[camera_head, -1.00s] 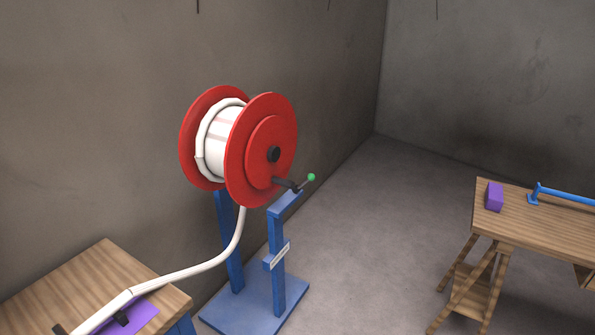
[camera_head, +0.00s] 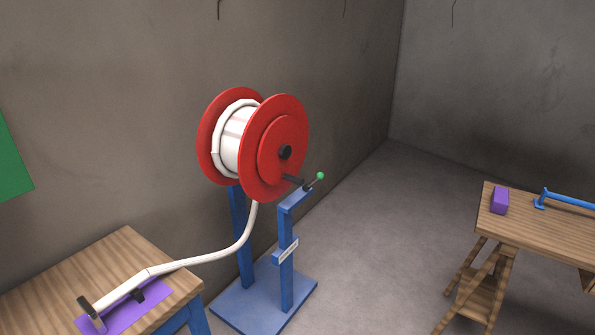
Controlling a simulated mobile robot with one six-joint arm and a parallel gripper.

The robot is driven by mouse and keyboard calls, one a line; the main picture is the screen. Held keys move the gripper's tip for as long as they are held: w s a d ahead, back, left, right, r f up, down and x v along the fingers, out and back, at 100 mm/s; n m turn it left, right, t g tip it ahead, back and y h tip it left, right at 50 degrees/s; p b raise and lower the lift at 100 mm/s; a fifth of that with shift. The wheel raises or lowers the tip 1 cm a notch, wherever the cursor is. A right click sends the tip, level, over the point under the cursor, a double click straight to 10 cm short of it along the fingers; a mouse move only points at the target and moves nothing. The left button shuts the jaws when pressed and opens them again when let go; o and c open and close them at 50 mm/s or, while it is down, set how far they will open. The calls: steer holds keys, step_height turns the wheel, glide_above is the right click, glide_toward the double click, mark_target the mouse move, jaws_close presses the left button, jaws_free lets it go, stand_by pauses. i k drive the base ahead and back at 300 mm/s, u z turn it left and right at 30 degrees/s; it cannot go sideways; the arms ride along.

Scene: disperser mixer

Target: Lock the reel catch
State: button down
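The reel (camera_head: 270,150) has red flanges and a white hose wound on its drum. It is held on a blue stand (camera_head: 287,270) near the wall. The catch (camera_head: 312,186) appears to be the thin lever with a green knob (camera_head: 320,175) at the top of the stand's front post. A dark bar (camera_head: 292,180) on the lower front of the reel lies close beside it; I cannot tell if they touch. The white hose (camera_head: 205,259) runs down from the reel to the left table. My gripper is not in view.
A wooden table (camera_head: 120,250) at lower left bears a purple mat (camera_head: 115,315) with dark fittings at the hose end. A wooden workbench (camera_head: 520,228) at right holds a purple block (camera_head: 499,200) and a blue bar (camera_head: 570,200). The floor (camera_head: 380,250) between is clear.

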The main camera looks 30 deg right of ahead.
mark_target(306, 187)
steer(key=z, duration=1.35)
steer(key=k, duration=0.1)
steer(key=u, duration=2.1)
steer(key=k, duration=1.35)
steer(key=z, duration=0.8)
steer(key=i, duration=1.55)
steer(key=u, duration=0.45)
